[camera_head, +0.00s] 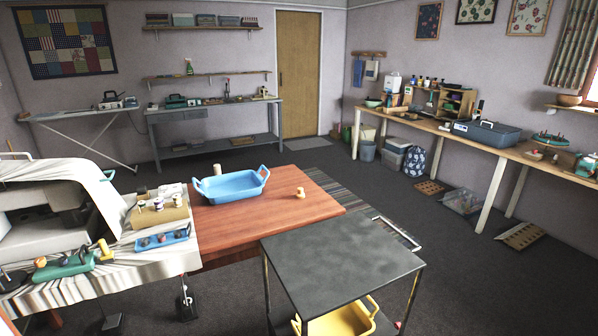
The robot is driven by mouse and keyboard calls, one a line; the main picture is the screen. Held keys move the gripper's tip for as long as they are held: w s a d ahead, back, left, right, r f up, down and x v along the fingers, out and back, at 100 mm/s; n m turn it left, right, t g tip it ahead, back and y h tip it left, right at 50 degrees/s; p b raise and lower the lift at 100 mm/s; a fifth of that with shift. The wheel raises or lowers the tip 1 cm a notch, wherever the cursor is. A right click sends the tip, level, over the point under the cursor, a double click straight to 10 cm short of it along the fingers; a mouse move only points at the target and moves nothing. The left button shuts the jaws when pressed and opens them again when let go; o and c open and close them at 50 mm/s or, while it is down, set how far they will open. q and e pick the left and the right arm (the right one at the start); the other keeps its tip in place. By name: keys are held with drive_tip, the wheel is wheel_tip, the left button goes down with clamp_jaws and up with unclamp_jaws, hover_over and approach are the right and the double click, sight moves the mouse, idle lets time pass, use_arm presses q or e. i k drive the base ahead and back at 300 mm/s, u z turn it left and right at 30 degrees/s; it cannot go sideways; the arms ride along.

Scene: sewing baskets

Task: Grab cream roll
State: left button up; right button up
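A small cream-tan roll (300,192) stands alone on the bare right part of the reddish wooden table (265,222). Several other small spools, some pale, stand on and by a tan block (160,213) at the table's left. They are too small to tell their exact colours. A blue two-handled basket (232,187) sits on the wooden table, left of the lone roll. I cannot make out either of my grippers in the head view.
A dark-topped stand (342,262) is at the front, with a yellow basket (345,318) below its top. A blue tray (162,239) and a green holder (64,266) with spools lie on striped cloth at left. Open floor (470,285) lies at right.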

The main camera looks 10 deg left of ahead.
sight(217, 167)
drive_tip(key=z, duration=1.65)
drive_tip(key=i, duration=4.3)
drive_tip(key=u, duration=2.8)
drive_tip(key=i, duration=3.35)
drive_tip(key=u, duration=0.05)
